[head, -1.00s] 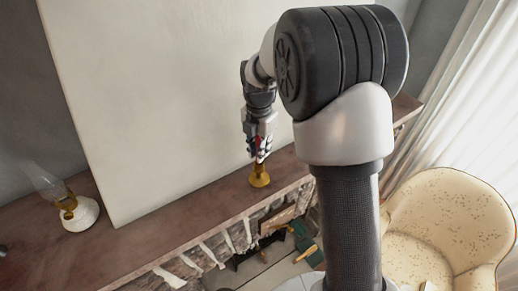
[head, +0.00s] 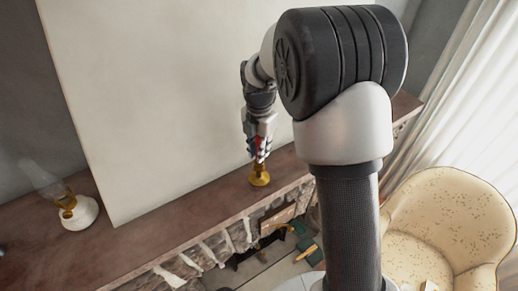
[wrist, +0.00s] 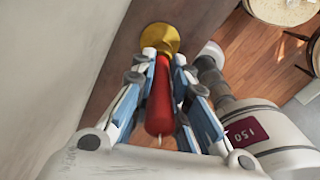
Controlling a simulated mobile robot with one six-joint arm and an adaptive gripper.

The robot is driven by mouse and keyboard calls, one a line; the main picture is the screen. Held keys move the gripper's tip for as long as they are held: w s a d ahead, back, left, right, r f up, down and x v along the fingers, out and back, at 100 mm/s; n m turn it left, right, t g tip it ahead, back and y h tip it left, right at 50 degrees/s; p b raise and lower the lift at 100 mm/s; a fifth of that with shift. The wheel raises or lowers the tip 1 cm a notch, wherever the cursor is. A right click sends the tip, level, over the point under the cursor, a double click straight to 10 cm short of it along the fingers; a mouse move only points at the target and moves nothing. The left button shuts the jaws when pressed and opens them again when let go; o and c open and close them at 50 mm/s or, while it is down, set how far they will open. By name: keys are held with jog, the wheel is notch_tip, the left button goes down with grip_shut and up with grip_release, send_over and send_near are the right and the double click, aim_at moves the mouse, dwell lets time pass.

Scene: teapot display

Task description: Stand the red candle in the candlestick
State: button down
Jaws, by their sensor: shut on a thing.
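The red candle (wrist: 159,103) is between the fingers of my gripper (wrist: 164,62) in the wrist view, its wick end toward the camera. My gripper is shut on it. In the head view my gripper (head: 259,157) points down over the mantel, and only a little red shows between its fingers. The brass-yellow candlestick (head: 259,177) stands upright on the mantel right below the fingertips. In the wrist view the candlestick (wrist: 158,36) lies in line with the candle's far end. The fingertips hide part of where they meet, so I cannot tell whether the candle sits in the socket.
The candlestick stands on the brown mantel (head: 180,205), near its front edge. A large pale panel (head: 160,90) leans behind it. An oil lamp (head: 76,212) with a white base stands at the left. A cream armchair (head: 450,220) is on the floor at the right.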

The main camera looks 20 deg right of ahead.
jog(key=shift+f+b, duration=0.9)
jog(key=shift+f, duration=0.3)
dwell(0.8)
jog(key=c, duration=1.5)
grip_release()
notch_tip(320, 180, up, 12)
jog(key=shift+r, duration=0.1)
jog(key=s+f+m+t+b, duration=0.1)
jog(key=s+f+m+b, duration=0.5)
jog(key=s+m+b, duration=0.1)
jog(key=s+f+m+t+b, duration=0.2)
jog(key=s+f+m+b, duration=0.4)
jog(key=s, duration=0.5)
jog(key=s+f+m+t+b, duration=0.1)
jog(key=s+f+m+b, duration=0.5)
jog(key=s+m+b, duration=0.4)
jog(key=shift+f+m+t, duration=0.3)
jog(key=shift+m, duration=0.8)
